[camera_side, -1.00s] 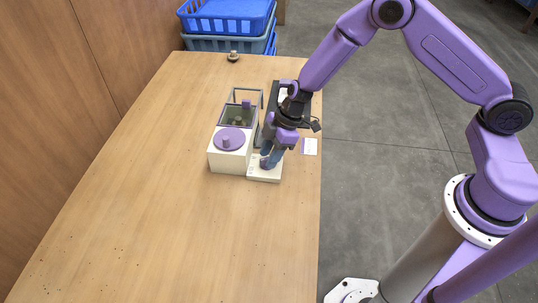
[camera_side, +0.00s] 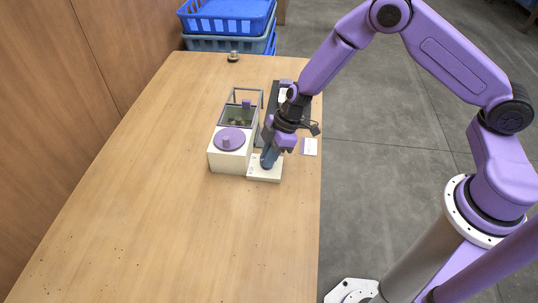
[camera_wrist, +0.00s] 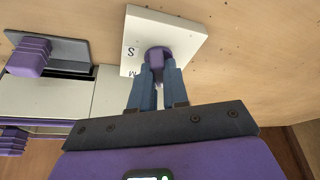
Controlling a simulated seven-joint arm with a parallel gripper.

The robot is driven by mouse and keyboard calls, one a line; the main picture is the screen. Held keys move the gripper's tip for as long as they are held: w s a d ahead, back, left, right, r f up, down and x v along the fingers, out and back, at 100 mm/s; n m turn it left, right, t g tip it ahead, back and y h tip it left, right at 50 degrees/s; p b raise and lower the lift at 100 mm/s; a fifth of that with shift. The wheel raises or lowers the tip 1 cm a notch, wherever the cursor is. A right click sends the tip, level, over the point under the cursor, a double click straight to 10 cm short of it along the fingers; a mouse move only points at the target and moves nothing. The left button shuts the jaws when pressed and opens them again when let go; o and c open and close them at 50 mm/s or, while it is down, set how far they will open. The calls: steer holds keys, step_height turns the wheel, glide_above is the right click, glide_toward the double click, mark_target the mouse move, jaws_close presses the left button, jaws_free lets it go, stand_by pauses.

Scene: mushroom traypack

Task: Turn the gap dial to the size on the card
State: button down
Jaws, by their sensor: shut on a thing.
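The gap dial is a purple knob (camera_wrist: 158,57) on a white plate (camera_wrist: 181,40), with letters S and M showing on the plate in the wrist view. The plate (camera_side: 264,174) lies beside the white box in the side view. My gripper (camera_wrist: 158,80) is shut on the purple knob, with blue fingers on both sides of its grip. In the side view my gripper (camera_side: 267,160) points down at the plate and hides the knob. The other size marks are hidden by the fingers. A small white card (camera_side: 309,147) lies near the table's right edge; its writing is too small to read.
A white box (camera_side: 230,161) with a round purple top (camera_side: 229,139) stands just left of the plate. Behind it is a grey-framed bin (camera_side: 239,117). Blue crates (camera_side: 228,25) stand beyond the table's far end. The near table (camera_side: 180,230) is clear.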

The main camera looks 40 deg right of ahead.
steer(key=m, duration=0.2)
steer(key=m+t+h, duration=0.1)
steer(key=m, duration=0.3)
steer(key=shift+s+a+f+t, duration=0.1)
steer(key=shift+s+t, duration=0.15)
steer(key=shift+t, duration=0.15)
steer(key=shift+s+m+t+h, duration=0.1)
steer(key=shift+m+t+h, duration=0.3)
steer(key=shift+m, duration=0.9)
steer(key=shift+m+t+h, duration=0.1)
steer(key=shift+m+h, duration=0.6)
steer(key=shift+m, duration=0.6)
steer(key=c, duration=1.1)
jaws_free()
steer(key=shift+a, duration=0.1)
